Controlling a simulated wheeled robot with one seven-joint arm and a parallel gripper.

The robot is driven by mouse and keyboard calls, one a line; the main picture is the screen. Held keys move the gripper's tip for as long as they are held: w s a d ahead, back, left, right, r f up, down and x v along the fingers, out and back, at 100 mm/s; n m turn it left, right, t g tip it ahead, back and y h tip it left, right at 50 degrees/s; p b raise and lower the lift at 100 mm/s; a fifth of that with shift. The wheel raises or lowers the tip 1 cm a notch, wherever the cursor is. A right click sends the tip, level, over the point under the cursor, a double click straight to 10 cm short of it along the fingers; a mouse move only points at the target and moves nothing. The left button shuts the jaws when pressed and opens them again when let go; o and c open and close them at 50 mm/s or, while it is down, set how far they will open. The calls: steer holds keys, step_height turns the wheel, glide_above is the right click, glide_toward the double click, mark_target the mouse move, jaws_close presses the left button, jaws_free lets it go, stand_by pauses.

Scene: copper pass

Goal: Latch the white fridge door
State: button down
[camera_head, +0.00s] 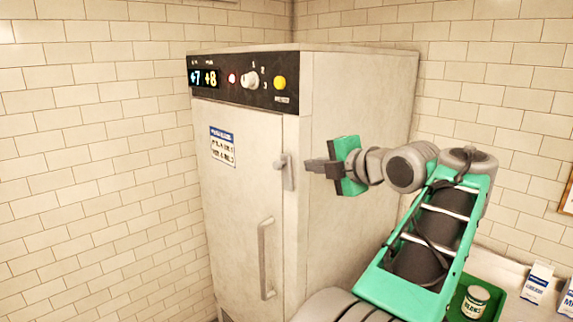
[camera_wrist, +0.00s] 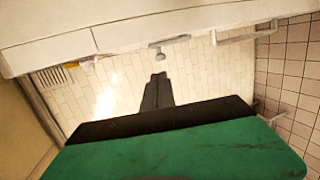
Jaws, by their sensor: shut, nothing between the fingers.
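The white fridge (camera_head: 350,130) stands against the tiled walls in the head view. Its door (camera_head: 235,200) looks closed or nearly so; I cannot tell whether it sits flush. A small grey latch (camera_head: 285,170) is at the door's right edge. A long vertical handle (camera_head: 265,258) is below it. My gripper (camera_head: 310,165) is shut and empty, just right of the latch at about its height. Whether it touches the latch cannot be told. In the wrist view, the dark shut fingers (camera_wrist: 158,90) point towards a pale surface with small grey fittings.
A control panel (camera_head: 240,80) with lit digits and knobs tops the fridge front. A paper label (camera_head: 222,146) is on the door. At lower right, a jar (camera_head: 475,302) stands on a green tray, with white cartons (camera_head: 537,281) beside it.

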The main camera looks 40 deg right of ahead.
mark_target(279, 165)
steer(key=p+x, duration=0.3)
steer(key=x, duration=0.9)
steer(key=shift+p, duration=0.4)
steer(key=shift+w+r, duration=0.1)
